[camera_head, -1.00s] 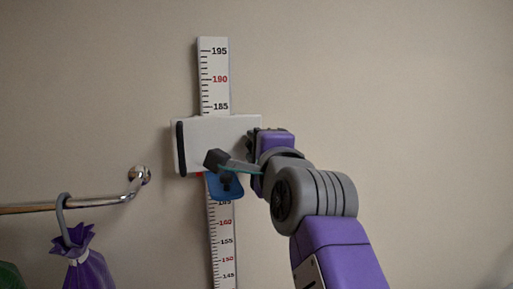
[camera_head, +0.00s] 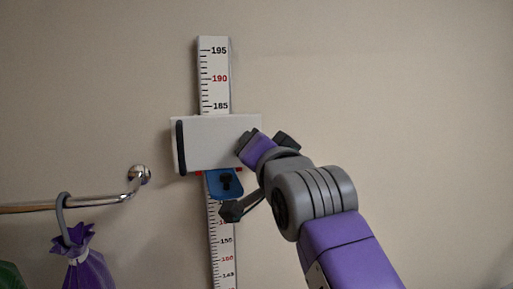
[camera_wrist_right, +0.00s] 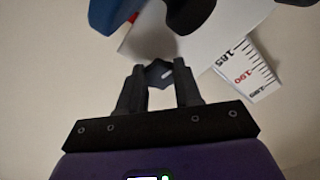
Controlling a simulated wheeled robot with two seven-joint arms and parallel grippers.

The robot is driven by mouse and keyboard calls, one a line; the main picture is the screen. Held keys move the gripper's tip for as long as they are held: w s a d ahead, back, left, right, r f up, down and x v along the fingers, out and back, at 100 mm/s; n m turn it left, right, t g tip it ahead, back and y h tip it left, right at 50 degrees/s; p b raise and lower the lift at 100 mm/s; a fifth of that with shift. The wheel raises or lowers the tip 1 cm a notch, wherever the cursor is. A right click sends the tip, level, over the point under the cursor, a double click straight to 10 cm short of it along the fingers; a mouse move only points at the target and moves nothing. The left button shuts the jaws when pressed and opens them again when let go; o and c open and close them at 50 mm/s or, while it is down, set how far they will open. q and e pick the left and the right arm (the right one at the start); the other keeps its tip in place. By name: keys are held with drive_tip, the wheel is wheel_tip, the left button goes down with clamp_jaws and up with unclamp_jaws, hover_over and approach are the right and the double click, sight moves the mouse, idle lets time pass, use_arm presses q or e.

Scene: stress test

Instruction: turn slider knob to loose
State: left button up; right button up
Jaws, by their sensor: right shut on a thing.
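A white slider block (camera_head: 208,142) with a dark strip on its left side sits on the upright measuring scale (camera_head: 214,75) on the wall. In the right wrist view, a dark faceted knob (camera_wrist_right: 158,72) with a pale mark is between the fingers of my right gripper (camera_wrist_right: 159,88), which is shut on it. In the head view, my right wrist is at the block's right edge and hides the knob. A blue piece (camera_head: 222,185) with a black shape hangs under the block; it also shows in the wrist view (camera_wrist_right: 108,14). My left gripper is not in view.
A metal rail (camera_head: 80,205) is fixed to the wall at the lower left. A purple bag (camera_head: 82,265) hangs from it by a grey hook, with something green (camera_head: 8,276) beside it. The wall (camera_head: 400,100) right of the scale is bare.

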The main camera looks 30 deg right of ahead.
drive_tip(key=shift+r+n, duration=0.15)
drive_tip(key=shift+n, duration=0.85)
drive_tip(key=o, duration=1)
drive_tip(key=shift+d, duration=0.1)
drive_tip(key=shift+o, duration=0.2)
drive_tip(key=b+v, duration=0.2)
drive_tip(key=v, duration=0.5)
drive_tip(key=shift+s, duration=0.3)
